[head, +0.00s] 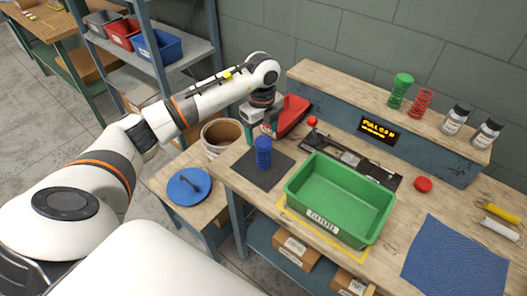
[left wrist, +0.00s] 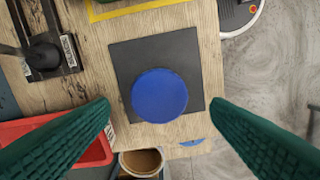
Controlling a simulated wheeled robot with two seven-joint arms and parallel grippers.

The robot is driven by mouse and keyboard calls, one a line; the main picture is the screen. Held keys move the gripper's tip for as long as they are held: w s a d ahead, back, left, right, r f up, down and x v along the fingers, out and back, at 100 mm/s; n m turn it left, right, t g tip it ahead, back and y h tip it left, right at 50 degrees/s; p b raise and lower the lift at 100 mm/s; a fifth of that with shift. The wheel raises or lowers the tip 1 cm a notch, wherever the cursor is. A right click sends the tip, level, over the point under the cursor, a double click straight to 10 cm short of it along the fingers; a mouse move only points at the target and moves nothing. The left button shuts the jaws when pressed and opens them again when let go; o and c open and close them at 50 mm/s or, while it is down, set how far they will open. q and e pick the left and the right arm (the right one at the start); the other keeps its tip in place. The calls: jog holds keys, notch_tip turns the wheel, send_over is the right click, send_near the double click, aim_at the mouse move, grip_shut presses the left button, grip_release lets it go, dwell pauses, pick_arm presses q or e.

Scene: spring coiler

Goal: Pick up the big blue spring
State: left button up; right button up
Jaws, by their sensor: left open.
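The big blue spring (head: 263,152) stands upright on a dark square mat (head: 250,172) at the left end of the workbench. In the left wrist view the spring (left wrist: 160,95) shows end-on as a round blue shape on the mat (left wrist: 133,58). My left gripper (head: 258,128) is open and empty, just behind and above the spring in the head view. In the left wrist view its green fingers (left wrist: 160,106) are spread wide to either side of the spring, with clear gaps. Its height above the spring is hard to tell. My right gripper is not in view.
A green bin (head: 340,200) stands right of the mat. A red tray (head: 291,116) and a black device with a red knob (head: 312,121) lie behind. A bucket (head: 222,136) is left of the bench.

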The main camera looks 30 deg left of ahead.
aim_at(264, 141)
pick_arm(q)
jog(key=shift+w+f, duration=0.15)
jog(key=shift+f, duration=0.35)
jog(key=shift+w+f, duration=0.1)
jog(key=shift+f, duration=0.2)
jog(key=shift+s+d+f+p, duration=0.1)
jog(key=shift+f+p, duration=0.35)
jog(key=shift+f, duration=0.05)
jog(key=shift+s+d+f+p, duration=0.1)
jog(key=shift+f+p, duration=0.35)
notch_tip(264, 141, down, 2)
jog(key=shift+s+f+p, duration=0.15)
jog(key=shift+f+p, duration=0.05)
jog(key=shift+p, duration=0.1)
jog(key=shift+f, duration=0.4)
jog(key=shift+c, duration=0.3)
jog(key=c, duration=1.2)
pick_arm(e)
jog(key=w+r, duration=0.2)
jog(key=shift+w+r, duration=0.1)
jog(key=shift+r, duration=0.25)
